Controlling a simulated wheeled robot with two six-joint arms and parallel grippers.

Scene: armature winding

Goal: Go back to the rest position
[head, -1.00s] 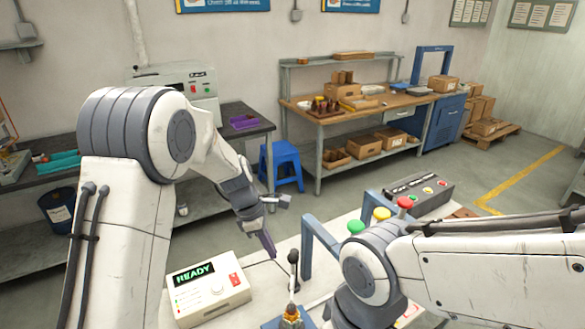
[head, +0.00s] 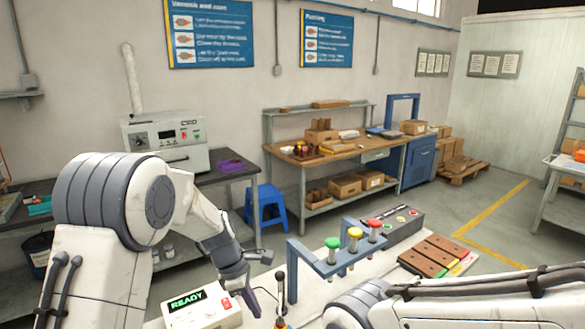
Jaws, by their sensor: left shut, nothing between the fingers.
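My left arm comes in from the left, and its gripper (head: 254,300) points down above the white table, just right of the control box. It is shut and empty, apart from anything I can make out. My right arm (head: 440,304) crosses the lower right of the view; its gripper is not visible. The control box (head: 201,311) shows READY in green. A black-knobbed lever (head: 280,285) stands to the right of my left gripper.
A blue-grey frame (head: 293,270) with green, yellow and red knobs stands on the table. A dark button box (head: 390,226) and a brown block tray (head: 436,254) lie to its right. A wooden workbench (head: 345,152) and a blue stool (head: 266,207) stand behind, across open floor.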

